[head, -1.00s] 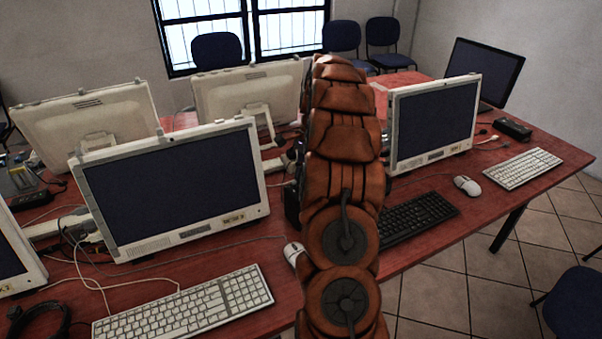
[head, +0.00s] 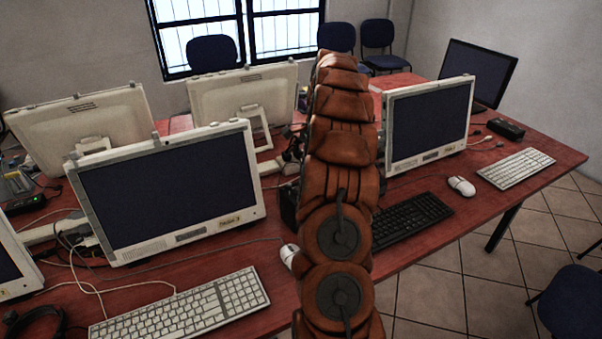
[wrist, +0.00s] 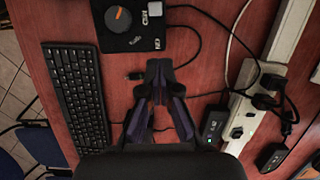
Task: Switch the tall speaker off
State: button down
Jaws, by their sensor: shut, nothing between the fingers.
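My gripper is hidden in that view.
A white power strip (wrist: 245,120) with black plugs and cables is at right in the wrist view, near an adapter with a green light (wrist: 213,124). A black keyboard (wrist: 78,98) is at left. Monitors, including one at front left (head: 165,190), crowd the red table.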

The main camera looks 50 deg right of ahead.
jog(key=v, duration=0.8)
jog(key=shift+a, duration=0.1)
